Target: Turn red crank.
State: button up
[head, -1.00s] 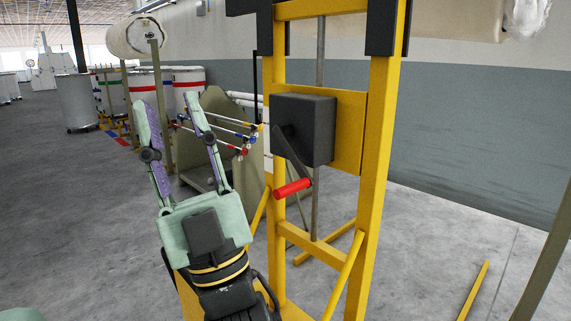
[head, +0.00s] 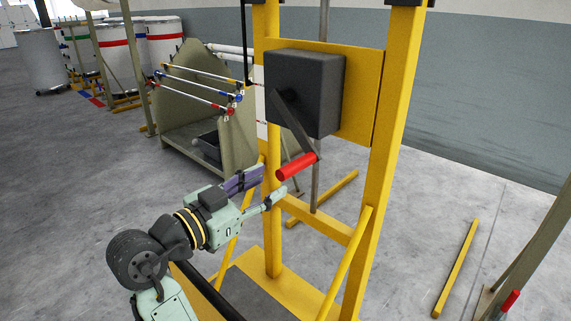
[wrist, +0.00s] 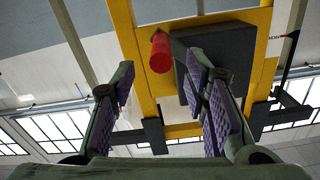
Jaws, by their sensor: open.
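The crank's red handle (head: 297,167) sticks out from the lower end of a dark crank arm (head: 291,124), which hangs down and to the right from a dark grey box (head: 305,92). The box is fixed to the yellow frame (head: 385,130). My gripper (head: 266,190) is just below and left of the red handle, pointing toward it. In the wrist view my gripper (wrist: 163,95) is open, and the red handle (wrist: 160,54) shows beyond and between its purple-padded fingers. I see no contact with the handle; the fingers look empty.
A rack with colored-tip rods (head: 200,90) stands behind on the left. A yellow bar (head: 455,268) lies on the floor at right, near an olive post (head: 535,245). The frame's diagonal braces and base lie below the handle. The floor at left is open.

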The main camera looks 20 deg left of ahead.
aim_at(293, 169)
jog(key=p+x, duration=0.2)
jog(key=x, duration=0.6)
jog(key=shift+w+d, duration=0.15)
jog(key=shift+w, duration=0.1)
jog(key=shift+c, duration=0.5)
grip_shut()
